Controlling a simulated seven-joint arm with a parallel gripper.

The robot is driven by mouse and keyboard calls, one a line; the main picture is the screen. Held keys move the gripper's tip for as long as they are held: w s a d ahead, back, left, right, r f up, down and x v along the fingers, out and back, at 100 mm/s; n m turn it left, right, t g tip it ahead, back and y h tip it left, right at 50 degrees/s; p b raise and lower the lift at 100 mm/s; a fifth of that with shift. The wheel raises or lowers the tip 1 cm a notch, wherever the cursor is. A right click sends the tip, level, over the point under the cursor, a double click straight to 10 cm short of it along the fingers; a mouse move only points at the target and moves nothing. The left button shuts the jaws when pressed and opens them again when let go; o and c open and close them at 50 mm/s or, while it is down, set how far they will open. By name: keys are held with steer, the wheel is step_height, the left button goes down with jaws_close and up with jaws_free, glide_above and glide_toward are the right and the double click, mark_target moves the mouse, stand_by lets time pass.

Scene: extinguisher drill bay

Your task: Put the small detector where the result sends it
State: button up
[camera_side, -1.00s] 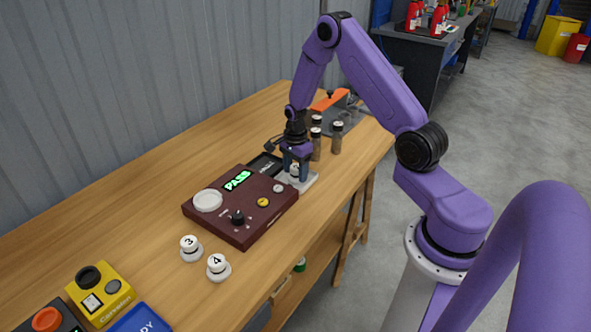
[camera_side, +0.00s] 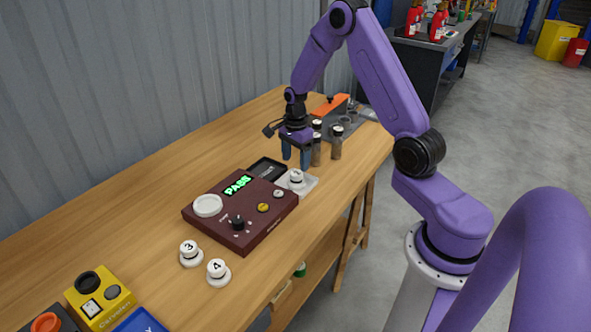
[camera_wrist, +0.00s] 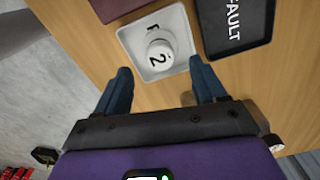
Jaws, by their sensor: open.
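The small white detector marked 2 (camera_side: 296,177) sits upright in the white tray (camera_side: 311,186) beside the tester. In the wrist view the detector (camera_wrist: 159,54) stands inside the white tray's rim (camera_wrist: 124,37), beyond my fingertips. Most of that tray's lettering is hidden by the detector. The black tray (camera_wrist: 236,42) marked FAULT is empty where it shows. The dark red tester (camera_side: 240,208) shows PASS in green on its display (camera_side: 238,182), and its round white pad (camera_side: 207,204) is bare. My gripper (camera_side: 297,160) is open and empty, above and behind the white tray.
Detectors marked 3 (camera_side: 190,253) and 4 (camera_side: 218,272) stand on the bench in front of the tester. A yellow device (camera_side: 100,297) is at the near left. The bench left of the tester is clear.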

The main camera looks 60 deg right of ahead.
mark_target(295, 173)
step_height(295, 173, up, 6)
steer(key=f, duration=0.1)
steer(key=s+a+r+n, duration=0.45)
steer(key=a+n, duration=0.25)
steer(key=a, duration=0.2)
steer(key=s+a+r+n, duration=0.3)
steer(key=s+a+n, duration=0.2)
steer(key=a+n, duration=0.3)
steer(key=s+a+r+n, duration=0.1)
steer(key=s+a+n, duration=0.1)
steer(key=s+n, duration=0.7)
steer(key=s+a+r+n, duration=0.2)
steer(key=s+a+n, duration=0.1)
steer(key=s+n, duration=0.5)
steer(key=shift+s+n, duration=0.4)
steer(key=shift+s, duration=1.5)
steer(key=shift+r, duration=0.1)
